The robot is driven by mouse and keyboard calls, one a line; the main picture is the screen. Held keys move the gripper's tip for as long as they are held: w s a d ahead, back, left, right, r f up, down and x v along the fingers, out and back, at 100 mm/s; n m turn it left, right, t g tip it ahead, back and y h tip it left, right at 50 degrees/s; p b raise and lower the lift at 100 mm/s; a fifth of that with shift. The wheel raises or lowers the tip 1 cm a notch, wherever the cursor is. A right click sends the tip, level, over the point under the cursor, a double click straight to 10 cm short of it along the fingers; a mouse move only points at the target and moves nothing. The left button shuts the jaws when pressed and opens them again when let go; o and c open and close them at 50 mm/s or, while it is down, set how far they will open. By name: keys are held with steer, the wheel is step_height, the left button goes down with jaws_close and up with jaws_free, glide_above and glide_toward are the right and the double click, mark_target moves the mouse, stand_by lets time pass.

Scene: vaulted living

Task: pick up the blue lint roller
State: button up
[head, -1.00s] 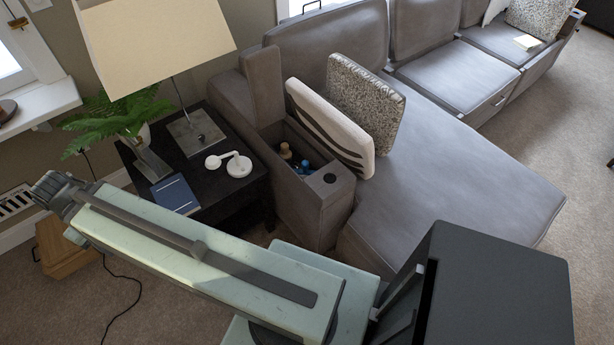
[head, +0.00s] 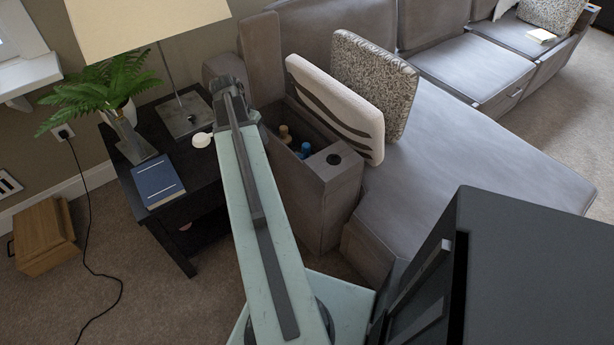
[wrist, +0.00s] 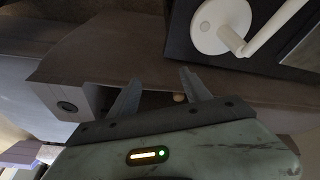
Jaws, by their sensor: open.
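A small blue object (head: 305,150), likely the lint roller, sits inside the open storage compartment of the sofa's armrest (head: 333,190). A tan-topped item (head: 284,134) stands beside it. The lower parts of both are hidden by the compartment walls. My gripper (wrist: 160,88) is open and empty. In the wrist view its two fingers point towards the armrest, with part of the dark compartment and a small tan top (wrist: 180,97) between them. The blue object cannot be made out in the wrist view.
A dark side table (head: 175,215) holds a lamp (head: 184,116), a fern (head: 100,90), a blue book (head: 158,182) and a white round stand (wrist: 215,28). A striped cushion (head: 335,108) leans just right of the compartment. A wooden box (head: 42,238) is on the floor.

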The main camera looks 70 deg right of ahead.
mark_target(306, 145)
steer(key=s+d+f+m+b, duration=0.1)
steer(key=s+d+f, duration=0.1)
steer(key=s+d, duration=0.1)
steer(key=s+d+f+m+g+b, duration=0.1)
steer(key=s+d+f+m+b, duration=0.1)
steer(key=s+d, duration=0.2)
steer(key=s+d+f+m+b, duration=0.1)
steer(key=s+d+f+b, duration=0.1)
steer(key=s, duration=0.4)
steer(key=shift+s+d+f+m, duration=0.15)
steer(key=shift+d+m, duration=0.05)
steer(key=shift+d, duration=0.2)
steer(key=shift+s+d+f+m, duration=0.1)
steer(key=shift+d+f+m, duration=0.1)
steer(key=shift+d, duration=0.15)
steer(key=shift+r+h, duration=0.15)
steer(key=shift+h, duration=0.15)
steer(key=b+x, duration=0.4)
steer(key=shift+w+a+f, duration=0.15)
steer(key=shift+a+f, duration=0.2)
steer(key=shift+f, duration=0.1)
steer(key=shift+d+f+b, duration=0.2)
steer(key=shift+f+b, duration=0.1)
steer(key=shift+b, duration=0.25)
steer(key=shift+r, duration=0.2)
jaws_close()
